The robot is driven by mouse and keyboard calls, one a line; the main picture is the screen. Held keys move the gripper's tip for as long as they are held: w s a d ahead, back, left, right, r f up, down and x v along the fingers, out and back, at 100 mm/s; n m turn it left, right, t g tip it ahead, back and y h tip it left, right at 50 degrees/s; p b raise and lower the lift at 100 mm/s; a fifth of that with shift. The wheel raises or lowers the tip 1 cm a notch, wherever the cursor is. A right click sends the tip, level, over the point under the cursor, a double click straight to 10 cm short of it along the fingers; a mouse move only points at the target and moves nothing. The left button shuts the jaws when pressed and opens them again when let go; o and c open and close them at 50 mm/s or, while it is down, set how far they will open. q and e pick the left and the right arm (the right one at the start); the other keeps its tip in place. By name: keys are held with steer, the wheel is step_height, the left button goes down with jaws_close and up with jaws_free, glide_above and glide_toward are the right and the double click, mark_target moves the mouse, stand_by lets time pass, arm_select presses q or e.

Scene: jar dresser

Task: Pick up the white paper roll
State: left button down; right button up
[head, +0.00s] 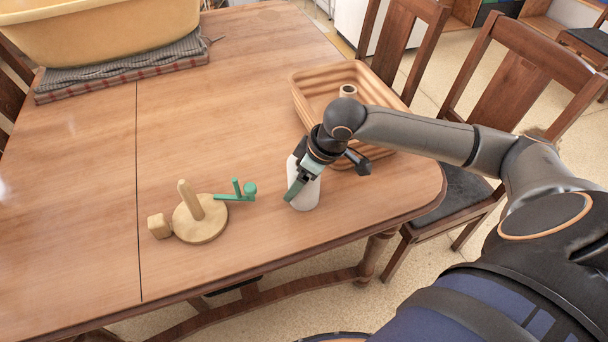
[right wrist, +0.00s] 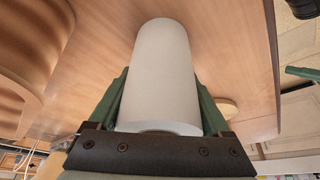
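The white paper roll (head: 309,194) stands upright on the table near its right front part, partly covered by my right gripper (head: 294,188). In the right wrist view the roll (right wrist: 162,75) fills the middle, between the two green fingers of the gripper (right wrist: 162,95). The fingers lie along both sides of the roll, at or very near its surface. The roll hides their inner faces, so I cannot tell whether they press on it. My left gripper is not in view.
A round wooden base with a peg (head: 200,218), a wooden block (head: 159,226) and a green pegged piece (head: 236,193) stand left of the roll. A ribbed tray (head: 300,95) holding a small tube (head: 348,91) lies behind it. A yellow tub (head: 100,30) stands back left.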

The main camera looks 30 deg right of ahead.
steer(key=c, duration=0.7)
steer(key=shift+c, duration=0.3)
steer(key=shift+r, duration=0.5)
step_height(320, 180, up, 3)
steer(key=shift+w+f+p, duration=0.1)
steer(key=shift+f+p, duration=0.1)
steer(key=shift+p, duration=0.35)
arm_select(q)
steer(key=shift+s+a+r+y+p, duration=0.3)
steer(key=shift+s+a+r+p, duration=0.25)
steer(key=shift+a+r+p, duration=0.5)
arm_select(e)
steer(key=s+d+r, duration=0.8)
steer(key=s+r, duration=0.1)
steer(key=s, duration=0.2)
steer(key=shift+s+r, duration=0.2)
steer(key=shift+s, duration=0.15)
